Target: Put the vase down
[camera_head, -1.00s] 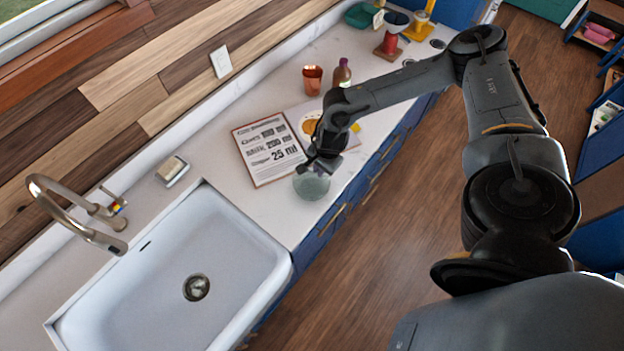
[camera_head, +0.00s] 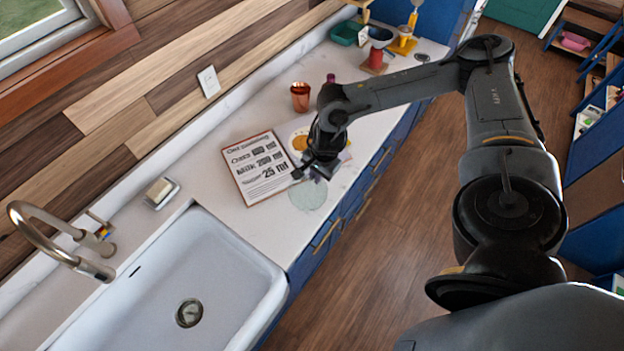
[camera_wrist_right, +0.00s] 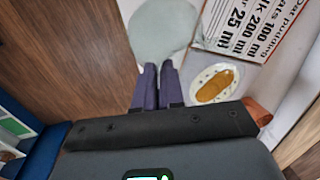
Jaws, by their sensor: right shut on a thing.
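The vase (camera_head: 308,196) is pale green and looks translucent. In the right wrist view the two dark fingers (camera_wrist_right: 159,72) close together at the near edge of the vase (camera_wrist_right: 163,30), which shows as a smooth rounded shape. I cannot tell whether its base touches the counter. My left gripper is not in view.
A copper cup (camera_head: 300,97) stands behind. The white sink (camera_head: 150,285) is at the left. The counter's front edge is close.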

